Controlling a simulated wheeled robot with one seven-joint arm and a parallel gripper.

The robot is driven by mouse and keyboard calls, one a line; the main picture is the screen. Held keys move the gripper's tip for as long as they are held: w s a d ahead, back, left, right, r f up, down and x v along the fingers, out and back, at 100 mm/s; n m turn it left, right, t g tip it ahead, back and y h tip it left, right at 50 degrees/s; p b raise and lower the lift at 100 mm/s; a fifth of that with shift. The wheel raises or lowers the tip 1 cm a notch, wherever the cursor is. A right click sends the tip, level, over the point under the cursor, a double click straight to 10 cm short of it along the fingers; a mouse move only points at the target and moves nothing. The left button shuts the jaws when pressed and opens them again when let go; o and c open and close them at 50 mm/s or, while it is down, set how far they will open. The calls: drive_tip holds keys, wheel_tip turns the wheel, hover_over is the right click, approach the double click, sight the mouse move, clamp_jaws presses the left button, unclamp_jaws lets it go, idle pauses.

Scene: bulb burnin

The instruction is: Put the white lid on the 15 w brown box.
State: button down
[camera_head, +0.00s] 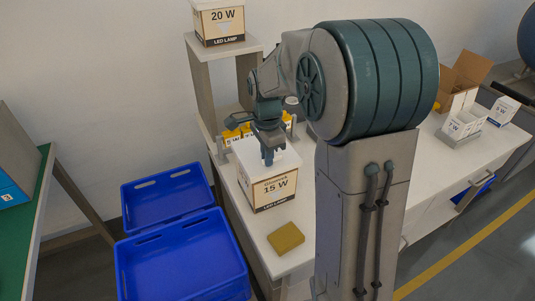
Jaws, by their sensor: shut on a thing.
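The white lid (287,161) is at the top of this box. I cannot tell whether it is fully seated or slightly above the rim. My gripper (268,158) points down over the middle of the lid and is shut on it. The fingers hide part of the lid, and the exact grip point is too small to see.
A yellow-brown block (286,238) lies in front of the box. Blue crates (182,262) stand to the left. Small yellow-topped boxes (233,133) sit behind. A 20 W box (220,22) stands on a raised shelf. A 7 W box (461,125) and open carton (460,82) are right.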

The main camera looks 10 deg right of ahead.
drive_tip(key=shift+f+b, duration=1)
drive_tip(key=shift+f, duration=0.6)
drive_tip(key=c, duration=1.4)
unclamp_jaws()
drive_tip(key=shift+c, duration=0.2)
wheel_tip(320, 180, up, 14)
drive_tip(key=s+f+n+t, duration=0.1)
drive_tip(key=s+f+n, duration=0.3)
drive_tip(key=s+n, duration=0.4)
drive_tip(key=s+f+n+t, duration=0.2)
drive_tip(key=s+n, duration=0.5)
drive_tip(key=s, duration=0.5)
drive_tip(key=shift+d+f+n, duration=0.4)
drive_tip(key=shift+f, duration=0.5)
